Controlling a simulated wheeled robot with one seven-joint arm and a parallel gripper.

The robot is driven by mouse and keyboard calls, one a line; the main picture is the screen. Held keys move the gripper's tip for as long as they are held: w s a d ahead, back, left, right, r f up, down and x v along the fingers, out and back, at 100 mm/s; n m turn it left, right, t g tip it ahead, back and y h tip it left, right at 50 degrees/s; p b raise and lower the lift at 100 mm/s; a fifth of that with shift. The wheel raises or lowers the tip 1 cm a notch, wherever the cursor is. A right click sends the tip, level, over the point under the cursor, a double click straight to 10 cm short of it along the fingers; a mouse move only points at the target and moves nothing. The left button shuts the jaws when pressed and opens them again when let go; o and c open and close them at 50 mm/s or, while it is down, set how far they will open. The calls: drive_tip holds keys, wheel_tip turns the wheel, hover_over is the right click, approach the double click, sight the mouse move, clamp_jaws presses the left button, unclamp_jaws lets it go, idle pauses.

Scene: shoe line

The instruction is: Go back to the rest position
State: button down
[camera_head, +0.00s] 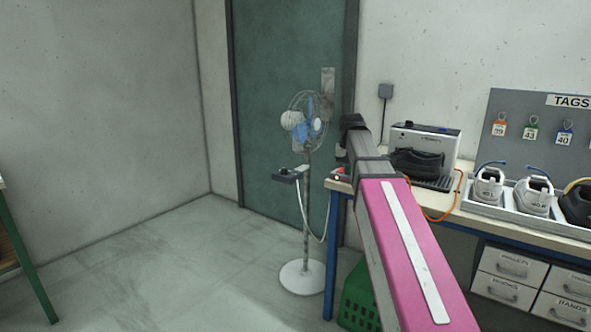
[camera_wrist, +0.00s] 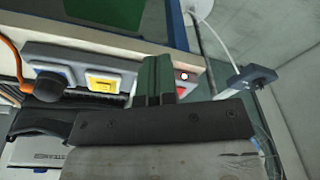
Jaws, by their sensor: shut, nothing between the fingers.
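My gripper (camera_wrist: 158,66) shows in the wrist view with its two green-black fingers together and nothing between them. The fingers are in front of the edge of a control panel, between a yellow switch (camera_wrist: 103,83) and a red button (camera_wrist: 185,76). I cannot tell whether they touch the panel. In the head view my pink and grey arm reaches forward over the left end of the workbench (camera_head: 449,226). The fingers cannot be made out there, past the dark wrist.
A fan (camera_head: 308,121) on a stand with a small box (camera_head: 287,175) is left of the bench. A machine (camera_head: 438,139) and shoes in a tray (camera_head: 501,211) are on the bench. A green crate (camera_head: 358,300) is below.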

drive_tip(key=s+f, duration=0.7)
drive_tip(key=f, duration=0.5)
drive_tip(key=s+f+g, duration=0.1)
drive_tip(key=s+f, duration=0.5)
drive_tip(key=f, duration=0.6)
drive_tip(key=s+f+n, duration=0.1)
drive_tip(key=s+f, duration=0.6)
drive_tip(key=f, duration=0.6)
drive_tip(key=shift+s+g, duration=0.3)
drive_tip(key=shift+s, duration=0.05)
drive_tip(key=shift+f, duration=0.1)
